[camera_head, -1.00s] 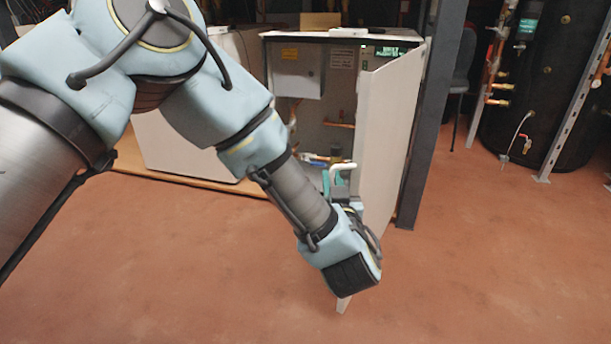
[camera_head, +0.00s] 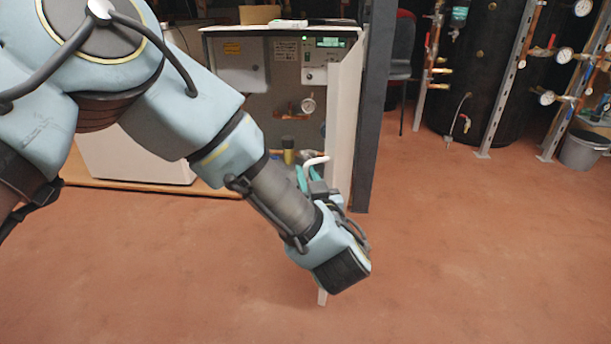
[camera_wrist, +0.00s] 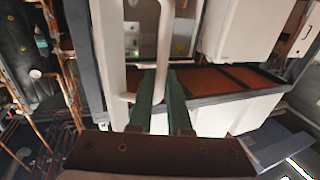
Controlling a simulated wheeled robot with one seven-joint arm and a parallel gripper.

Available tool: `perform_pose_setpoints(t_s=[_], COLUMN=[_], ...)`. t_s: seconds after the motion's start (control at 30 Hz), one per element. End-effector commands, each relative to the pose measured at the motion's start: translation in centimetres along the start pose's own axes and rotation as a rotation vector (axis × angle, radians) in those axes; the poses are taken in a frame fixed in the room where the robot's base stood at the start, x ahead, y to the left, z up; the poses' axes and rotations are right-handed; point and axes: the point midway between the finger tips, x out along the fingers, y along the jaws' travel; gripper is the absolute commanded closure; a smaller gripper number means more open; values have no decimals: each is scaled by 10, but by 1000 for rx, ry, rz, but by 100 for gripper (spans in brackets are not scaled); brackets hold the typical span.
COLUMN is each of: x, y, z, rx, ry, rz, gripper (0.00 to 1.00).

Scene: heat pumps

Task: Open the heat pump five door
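The heat pump (camera_head: 265,65) stands behind my arm with its front open and pipes and a lit green display showing inside. Its white door (camera_head: 345,110) is swung well out and seen nearly edge-on, hinged at the right. A white loop handle (camera_head: 316,160) sticks out from the door's inner-left side; it is large in the wrist view (camera_wrist: 167,45). My gripper's teal fingers (camera_head: 302,176) are at this handle. In the wrist view the fingers (camera_wrist: 161,100) lie on both sides of the handle bar, close against it. The door panel (camera_wrist: 108,50) is left of them.
A dark post (camera_head: 372,110) stands just right of the door. A white cabinet (camera_head: 135,155) is at the left, partly behind my arm. Pipes, a black tank (camera_head: 490,70) and a grey bucket (camera_head: 583,150) are at the right. The red floor (camera_head: 470,260) in front is clear.

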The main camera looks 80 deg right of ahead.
Motion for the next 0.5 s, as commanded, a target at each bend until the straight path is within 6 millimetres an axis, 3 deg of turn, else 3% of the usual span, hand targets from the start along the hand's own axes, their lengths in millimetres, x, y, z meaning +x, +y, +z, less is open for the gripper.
perform_pose_setpoints(t_s=[0.33,0.5], x=[-1,-18], y=[0,0], z=[1,0], rx=[1,2], ry=[-3,-5], rz=[0,2], gripper=[74,74])
